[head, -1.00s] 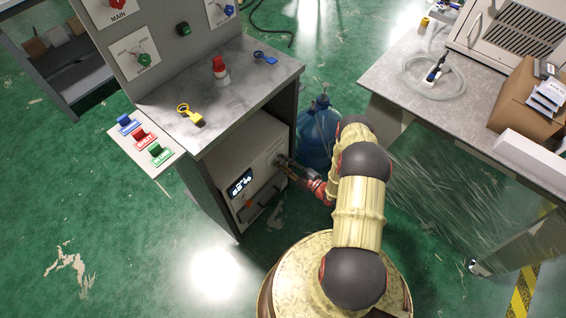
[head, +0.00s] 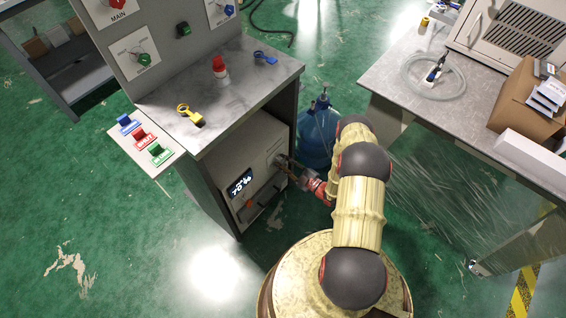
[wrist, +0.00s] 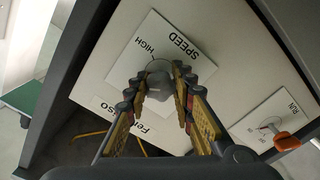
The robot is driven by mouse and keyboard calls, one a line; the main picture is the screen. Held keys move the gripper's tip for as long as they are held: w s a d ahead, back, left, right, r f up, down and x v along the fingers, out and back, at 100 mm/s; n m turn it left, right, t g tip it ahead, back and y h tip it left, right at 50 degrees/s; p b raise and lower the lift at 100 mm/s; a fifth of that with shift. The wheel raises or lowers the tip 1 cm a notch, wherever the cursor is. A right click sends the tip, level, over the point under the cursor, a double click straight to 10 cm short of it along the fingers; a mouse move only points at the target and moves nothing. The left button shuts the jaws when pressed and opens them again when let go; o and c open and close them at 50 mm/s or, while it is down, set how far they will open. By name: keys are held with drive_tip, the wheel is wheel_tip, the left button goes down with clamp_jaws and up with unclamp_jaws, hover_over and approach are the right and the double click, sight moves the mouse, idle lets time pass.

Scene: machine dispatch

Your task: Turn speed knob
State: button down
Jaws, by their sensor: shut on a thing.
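The grey speed knob (wrist: 159,84) sits on a white plate (wrist: 135,50) marked SPEED and HIGH on the machine's front in the wrist view. My gripper (wrist: 161,92) is shut on the knob, one finger on each side. In the head view my gripper (head: 287,166) reaches into the lower bay of the grey cabinet. The knob itself is hidden there. The display (head: 240,183) on the machine front (head: 262,150) appears to read 70 %.
An orange-handled RUN switch (wrist: 286,141) is beside the knob. The cabinet top (head: 235,85) is close above my gripper. A blue water bottle (head: 318,135) stands behind my arm. A table (head: 400,80) is at the right.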

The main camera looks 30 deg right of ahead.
drive_tip(key=c, duration=1.5)
unclamp_jaws()
drive_tip(key=v, duration=1.2)
